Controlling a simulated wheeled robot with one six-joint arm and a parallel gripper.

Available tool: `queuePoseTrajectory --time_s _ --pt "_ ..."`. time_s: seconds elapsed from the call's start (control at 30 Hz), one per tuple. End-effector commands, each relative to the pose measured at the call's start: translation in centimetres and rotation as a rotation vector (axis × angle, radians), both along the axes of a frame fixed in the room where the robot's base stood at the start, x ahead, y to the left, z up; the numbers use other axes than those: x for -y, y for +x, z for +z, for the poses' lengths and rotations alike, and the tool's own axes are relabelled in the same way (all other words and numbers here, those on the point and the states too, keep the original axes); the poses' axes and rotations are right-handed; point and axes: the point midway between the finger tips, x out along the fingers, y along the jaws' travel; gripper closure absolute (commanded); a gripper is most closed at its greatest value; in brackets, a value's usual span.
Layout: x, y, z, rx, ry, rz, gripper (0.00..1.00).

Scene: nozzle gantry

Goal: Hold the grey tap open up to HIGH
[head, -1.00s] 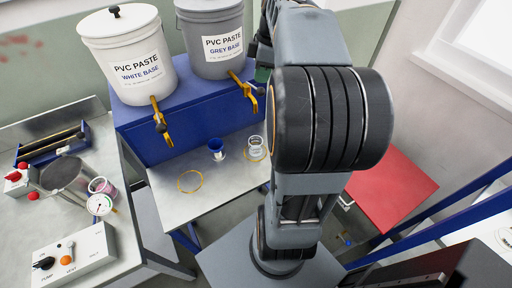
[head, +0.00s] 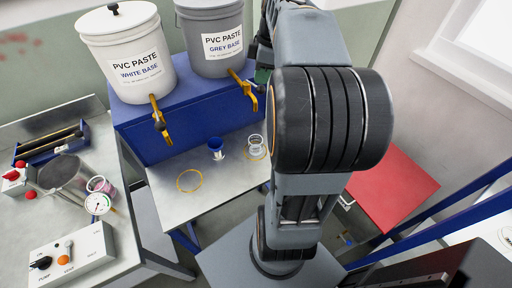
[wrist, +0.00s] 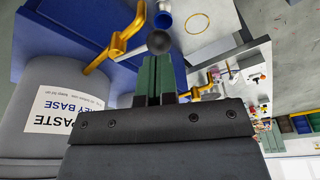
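The grey tap (head: 249,94) is a yellow tap below the grey PVC paste bucket (head: 211,35); it also shows in the wrist view (wrist: 121,41). Its lever ends in a dark ball knob (wrist: 158,42). My gripper (wrist: 158,60) has its two green fingers close together, with their tips right at the knob. I cannot tell whether they touch it. In the head view my arm covers most of the gripper. A clear cup (head: 256,141) stands at a yellow ring below the grey tap. No paste stream is visible. I see no HIGH mark.
The white-base bucket (head: 126,53) and its yellow tap (head: 158,119) are left of the grey ones, on a blue stand (head: 180,138). A bench with a gauge (head: 97,203) and control box (head: 72,254) is at left.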

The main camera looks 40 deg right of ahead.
Motion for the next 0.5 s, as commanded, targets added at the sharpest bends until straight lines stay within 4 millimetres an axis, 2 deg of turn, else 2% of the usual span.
queuePoseTrajectory --time_s 0.5 --pt "0.0 0.0 -2.9 -0.001 0.001 0.000 1.00"
